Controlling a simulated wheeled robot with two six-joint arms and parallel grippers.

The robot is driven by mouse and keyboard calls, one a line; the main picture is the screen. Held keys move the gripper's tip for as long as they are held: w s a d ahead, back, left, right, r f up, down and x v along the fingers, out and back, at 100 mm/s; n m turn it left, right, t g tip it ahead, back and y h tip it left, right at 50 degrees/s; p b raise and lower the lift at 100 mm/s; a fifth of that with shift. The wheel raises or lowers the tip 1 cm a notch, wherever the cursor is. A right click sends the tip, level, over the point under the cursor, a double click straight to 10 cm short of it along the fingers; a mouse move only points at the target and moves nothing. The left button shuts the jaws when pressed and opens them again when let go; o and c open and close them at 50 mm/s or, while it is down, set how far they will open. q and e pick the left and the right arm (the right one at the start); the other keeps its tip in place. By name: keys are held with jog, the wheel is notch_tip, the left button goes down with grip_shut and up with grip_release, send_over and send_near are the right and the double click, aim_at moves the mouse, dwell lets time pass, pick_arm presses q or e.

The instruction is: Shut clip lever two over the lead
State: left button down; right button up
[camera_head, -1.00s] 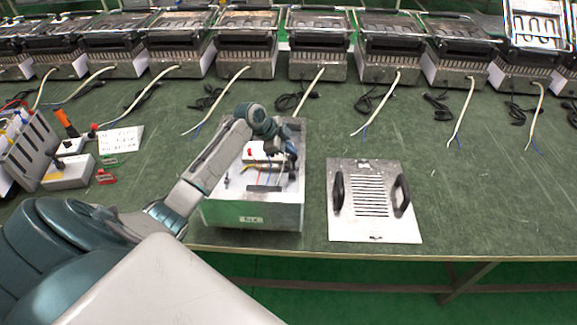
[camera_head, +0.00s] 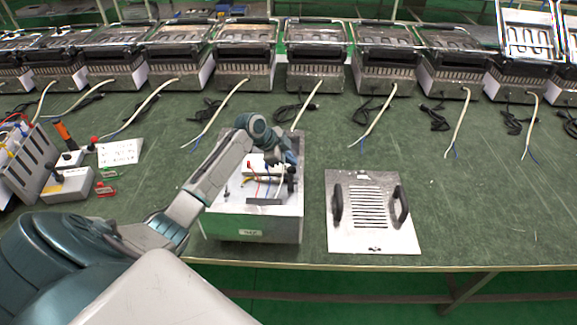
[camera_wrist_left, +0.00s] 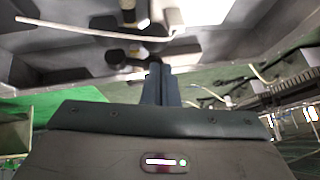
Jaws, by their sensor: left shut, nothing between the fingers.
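The open metal box (camera_head: 225,226) stands near the front edge of the table. It holds a white block (camera_head: 254,162) and thin red and blue wires (camera_head: 257,187). My left gripper (camera_head: 288,172) is over the right part of the box, small and partly hidden by its own wrist. In the left wrist view its fingers (camera_wrist_left: 161,82) are together and empty. Just beyond their tips are dark parts (camera_wrist_left: 128,12) and a pale lead (camera_wrist_left: 80,35). I cannot tell which part is clip lever two, nor whether the fingers touch it. My right gripper is not in view.
A slotted metal plate (camera_head: 370,236) with two black handles lies right of the box. A grey rack (camera_head: 35,162), a small grey box (camera_head: 68,186) and a white card (camera_head: 119,152) lie at left. Several grills with cords line the back.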

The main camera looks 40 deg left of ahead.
aim_at(291, 169)
pick_arm(q)
jog(key=r, duration=0.1)
jog(key=r+p, duration=0.2)
jog(key=r, duration=0.1)
jog(key=shift+d, duration=0.3)
jog(key=b+v, duration=0.3)
jog(key=v, duration=0.6)
jog(key=shift+a, duration=0.35)
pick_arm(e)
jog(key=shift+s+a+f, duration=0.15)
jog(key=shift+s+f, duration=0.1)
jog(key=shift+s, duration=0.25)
pick_arm(q)
jog(key=shift+s+f, duration=0.1)
jog(key=shift+f, duration=0.05)
